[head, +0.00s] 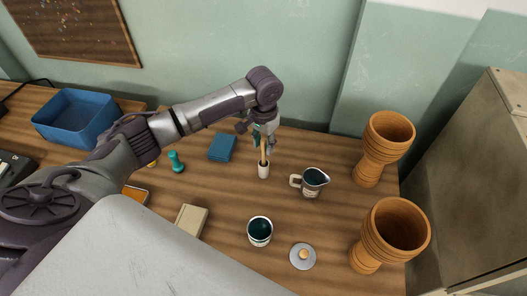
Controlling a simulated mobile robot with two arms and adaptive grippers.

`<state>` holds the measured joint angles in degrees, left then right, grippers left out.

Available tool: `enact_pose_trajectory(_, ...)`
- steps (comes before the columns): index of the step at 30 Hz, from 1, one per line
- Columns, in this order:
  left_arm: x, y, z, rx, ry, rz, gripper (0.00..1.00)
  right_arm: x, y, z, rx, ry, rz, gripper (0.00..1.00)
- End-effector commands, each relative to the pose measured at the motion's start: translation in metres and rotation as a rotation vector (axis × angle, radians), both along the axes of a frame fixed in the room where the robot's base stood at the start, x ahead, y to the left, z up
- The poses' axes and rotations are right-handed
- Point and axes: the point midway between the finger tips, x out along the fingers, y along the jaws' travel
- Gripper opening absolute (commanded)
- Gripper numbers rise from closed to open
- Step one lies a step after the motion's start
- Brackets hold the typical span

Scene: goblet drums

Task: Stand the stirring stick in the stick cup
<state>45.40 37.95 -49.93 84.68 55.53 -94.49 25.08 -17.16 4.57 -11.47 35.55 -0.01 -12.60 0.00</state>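The stirring stick (263,152) is thin, light wood and stands nearly upright. Its lower end is at the mouth of the stick cup (263,171), a small white cylinder standing on the table, and appears to be inside it. My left gripper (264,138) is above the cup, pointing down, with its fingers around the upper part of the stick. At this size I cannot tell whether the fingers press on the stick or stand apart from it. My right gripper is not in view.
A jug (314,183) stands just right of the cup. A mug (260,231) and a round lid (302,256) are nearer. Two goblet drums (383,145) (393,232) stand at the right edge. A teal stamp-like piece (177,161) and blue pad (222,147) lie left.

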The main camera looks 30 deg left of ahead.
Motion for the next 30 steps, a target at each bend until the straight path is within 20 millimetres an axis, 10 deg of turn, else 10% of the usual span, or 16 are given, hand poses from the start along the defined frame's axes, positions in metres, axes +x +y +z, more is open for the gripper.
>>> enact_pose_trajectory(12, 0.000, -0.001, 0.067, 0.000, -0.001, 0.000, 0.36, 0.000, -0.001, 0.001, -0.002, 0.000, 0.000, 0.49)
enact_pose_trajectory(30, 0.000, 0.000, 0.070, 0.000, 0.001, 0.000, 0.36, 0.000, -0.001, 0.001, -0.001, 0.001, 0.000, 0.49)
